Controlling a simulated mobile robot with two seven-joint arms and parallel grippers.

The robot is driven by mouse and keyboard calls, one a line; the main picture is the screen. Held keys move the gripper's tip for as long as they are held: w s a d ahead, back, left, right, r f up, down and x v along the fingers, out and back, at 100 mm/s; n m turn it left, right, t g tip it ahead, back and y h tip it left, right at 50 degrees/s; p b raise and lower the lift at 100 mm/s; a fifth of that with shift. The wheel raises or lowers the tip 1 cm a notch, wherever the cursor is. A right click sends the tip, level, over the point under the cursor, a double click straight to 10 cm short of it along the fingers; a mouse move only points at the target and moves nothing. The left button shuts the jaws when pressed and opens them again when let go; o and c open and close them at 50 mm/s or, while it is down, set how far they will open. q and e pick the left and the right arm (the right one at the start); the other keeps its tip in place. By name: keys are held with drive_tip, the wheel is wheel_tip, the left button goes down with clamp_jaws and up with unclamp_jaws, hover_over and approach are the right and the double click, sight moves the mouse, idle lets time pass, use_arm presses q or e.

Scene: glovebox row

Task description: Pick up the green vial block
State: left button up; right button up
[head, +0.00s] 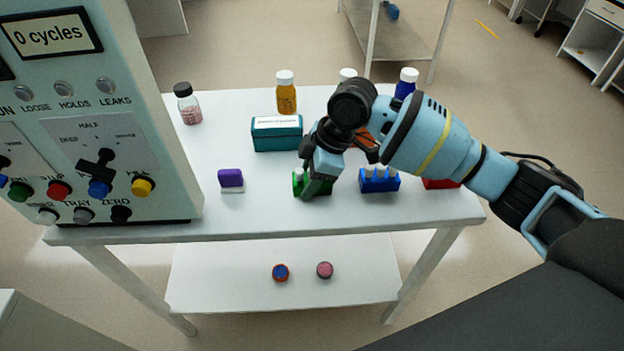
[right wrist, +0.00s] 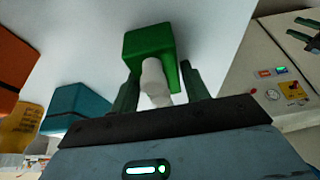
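The green vial block (head: 297,184) stands on the white table, partly hidden behind my right gripper in the head view. In the right wrist view the green block (right wrist: 150,43) shows a bright green body with a white vial (right wrist: 154,80) at its near side. My right gripper (head: 313,183) is down at the block, with its fingers pointing at the table. In the right wrist view its two fingers (right wrist: 160,80) stand apart, one on each side of the vial, with their tips close to the block. Contact with the block is hard to tell. My left gripper is out of view.
A blue vial block (head: 380,181) stands just right of the gripper, with a red block (head: 440,184) beyond. A teal box (head: 277,134) stands behind, a purple-and-white item (head: 231,180) to the left. Bottles line the back. A control panel (head: 90,120) fills the left.

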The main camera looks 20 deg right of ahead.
sight(306, 170)
drive_tip(key=c, duration=0.7)
drive_tip(key=shift+r, duration=0.15)
drive_tip(key=shift+r, duration=0.25)
wheel_tip(306, 170, up, 3)
drive_tip(key=shift+r, duration=0.1)
drive_tip(key=s+d, duration=0.2)
drive_tip(key=s, duration=0.3)
drive_tip(key=s+d, duration=0.2)
drive_tip(key=s, duration=0.2)
drive_tip(key=s+d+r, duration=0.1)
drive_tip(key=s+d, duration=0.1)
drive_tip(key=s, duration=0.3)
drive_tip(key=shift+s+d+p, duration=0.2)
drive_tip(key=shift+s+p, duration=0.1)
drive_tip(key=shift+s, duration=0.05)
